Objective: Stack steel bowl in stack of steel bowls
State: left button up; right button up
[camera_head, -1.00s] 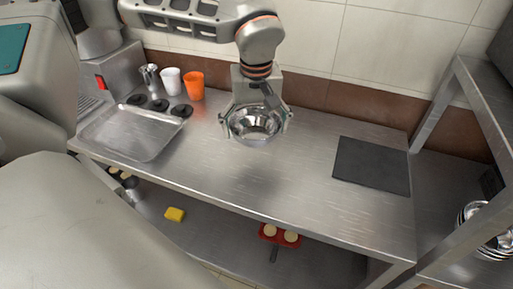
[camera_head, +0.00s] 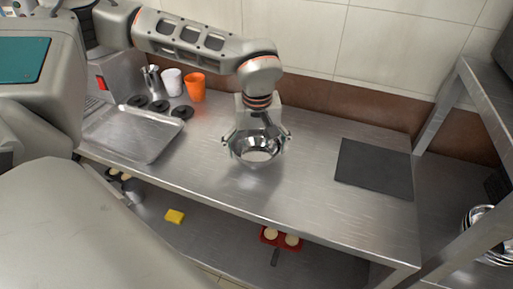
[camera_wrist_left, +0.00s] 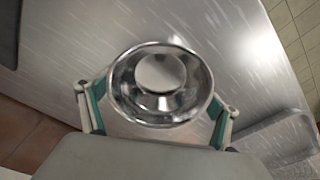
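A shiny steel bowl (camera_head: 257,156) is between the fingers of my left gripper (camera_head: 257,142), above the steel counter, its open side up. In the left wrist view the fingers of the gripper (camera_wrist_left: 160,108) lie against opposite sides of the bowl (camera_wrist_left: 160,75), so it looks gripped. How high the bowl is above the counter is hard to tell. The stack of steel bowls (camera_head: 484,234) is at the far right, on the steel rack, partly cut off by the frame and partly behind a rack bar. My right gripper is not in view.
The steel counter (camera_head: 300,205) is clear around the bowl. A dark board (camera_head: 374,168) lies at its right. A metal tray (camera_head: 135,135), an orange cup (camera_head: 195,87) and a white cup (camera_head: 172,82) are at the left. The rack's upright (camera_head: 437,108) stands before the bowl stack.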

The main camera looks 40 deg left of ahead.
pick_arm(q)
jog(key=shift+o, duration=0.9)
jog(key=shift+r, duration=0.1)
